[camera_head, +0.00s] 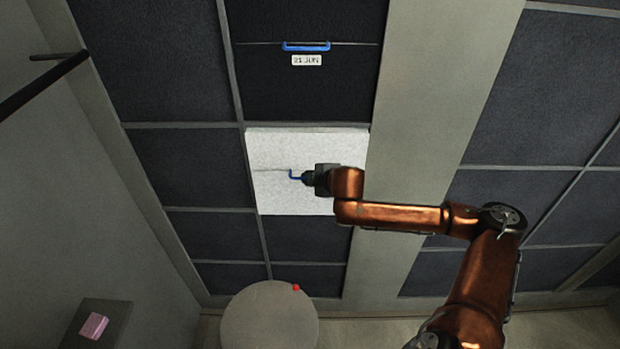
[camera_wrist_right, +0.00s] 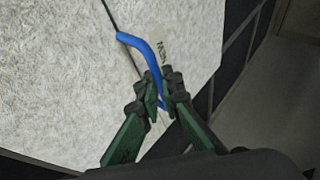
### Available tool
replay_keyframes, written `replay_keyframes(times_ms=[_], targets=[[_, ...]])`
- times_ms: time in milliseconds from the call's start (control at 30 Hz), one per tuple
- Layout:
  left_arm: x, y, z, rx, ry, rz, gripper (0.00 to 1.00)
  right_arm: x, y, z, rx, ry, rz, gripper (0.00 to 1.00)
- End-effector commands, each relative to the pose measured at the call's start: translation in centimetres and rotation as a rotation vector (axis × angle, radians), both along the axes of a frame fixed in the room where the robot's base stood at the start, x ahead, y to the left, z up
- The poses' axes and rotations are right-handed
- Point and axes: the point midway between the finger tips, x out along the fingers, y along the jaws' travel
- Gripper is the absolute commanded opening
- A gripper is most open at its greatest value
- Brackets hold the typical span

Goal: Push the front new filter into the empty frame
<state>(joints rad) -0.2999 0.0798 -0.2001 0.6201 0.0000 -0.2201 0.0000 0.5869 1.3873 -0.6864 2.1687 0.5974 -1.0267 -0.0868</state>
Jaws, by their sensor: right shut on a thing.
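The new filter is a white, fibrous square panel (camera_head: 280,195) in the middle of the filter wall in the head view; it also fills much of the right wrist view (camera_wrist_right: 60,80). It has a blue handle (camera_wrist_right: 145,48) and a pale label (camera_wrist_right: 163,44). My right gripper (camera_head: 305,178) is at the filter's face. In the right wrist view its green fingers (camera_wrist_right: 163,95) are closed on the blue handle. The arm hides part of the filter's right side. Whether the filter sits flush in its frame cannot be told. My left gripper is not in view.
Dark filters fill the surrounding frames; the one above has a blue handle (camera_head: 306,47) and a label reading 21 JUN (camera_head: 307,60). A grey beam (camera_head: 420,80) runs right of the filter. A round grey top (camera_head: 268,322) and a dark box with a pink item (camera_head: 94,325) are below.

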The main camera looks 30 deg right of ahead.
Motion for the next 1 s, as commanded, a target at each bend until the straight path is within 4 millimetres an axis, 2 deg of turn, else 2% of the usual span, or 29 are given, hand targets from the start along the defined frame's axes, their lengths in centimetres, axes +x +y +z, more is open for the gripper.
replay_keyframes(times_ms=[1000], targets=[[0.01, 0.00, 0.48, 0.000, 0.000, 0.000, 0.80, 0.84, -0.46, 0.12, 0.000, -0.001, 0.000, 0.00]])
